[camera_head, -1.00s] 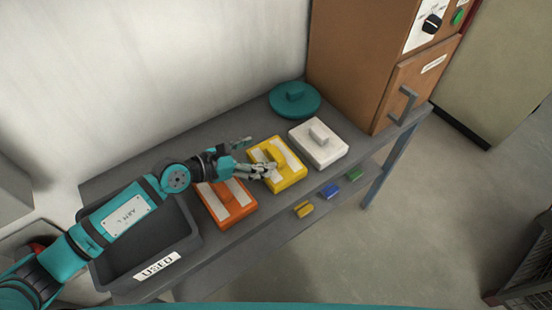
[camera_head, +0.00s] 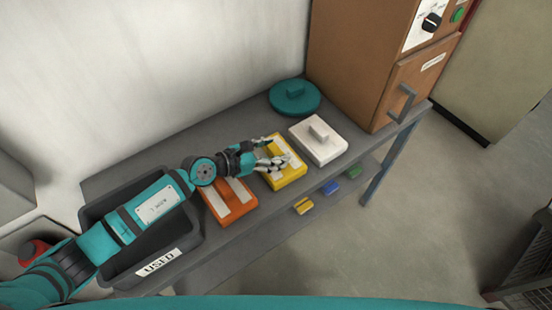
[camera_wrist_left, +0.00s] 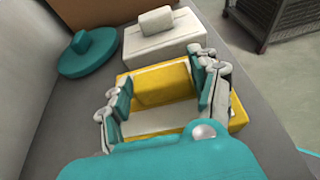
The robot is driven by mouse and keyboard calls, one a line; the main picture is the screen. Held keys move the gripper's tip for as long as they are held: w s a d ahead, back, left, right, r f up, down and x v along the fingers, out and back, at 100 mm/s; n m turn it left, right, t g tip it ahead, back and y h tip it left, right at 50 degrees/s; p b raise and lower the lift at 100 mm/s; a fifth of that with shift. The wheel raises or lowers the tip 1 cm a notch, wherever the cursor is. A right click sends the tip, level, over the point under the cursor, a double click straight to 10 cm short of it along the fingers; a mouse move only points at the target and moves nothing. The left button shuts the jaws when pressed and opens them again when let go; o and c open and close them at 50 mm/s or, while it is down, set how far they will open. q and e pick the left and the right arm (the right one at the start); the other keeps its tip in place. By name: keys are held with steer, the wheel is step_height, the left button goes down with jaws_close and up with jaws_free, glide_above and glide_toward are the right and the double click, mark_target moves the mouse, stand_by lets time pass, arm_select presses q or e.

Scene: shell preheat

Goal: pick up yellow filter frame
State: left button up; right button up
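The yellow filter frame (camera_head: 297,172) lies on the grey bench between an orange frame (camera_head: 232,211) and a white one (camera_head: 318,151). My left gripper (camera_head: 272,153) is over it and covers part of its top. In the left wrist view, the frame's raised yellow handle (camera_wrist_left: 163,83) lies between the two spread fingers of my left gripper (camera_wrist_left: 160,95). The fingers are open, one on each side of the handle; whether they touch it I cannot tell. My right gripper is not in view.
A dark tray labelled USED (camera_head: 190,252) stands at the bench's left end, under my left arm. A round teal lid (camera_head: 295,99) lies behind. A brown oven-like cabinet (camera_head: 355,60) stands at the right end. Small coloured blocks sit on the lower shelf (camera_head: 318,205).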

arm_select(q)
steer(key=c, duration=0.9)
steer(key=shift+c, duration=0.3)
steer(key=shift+r, duration=0.1)
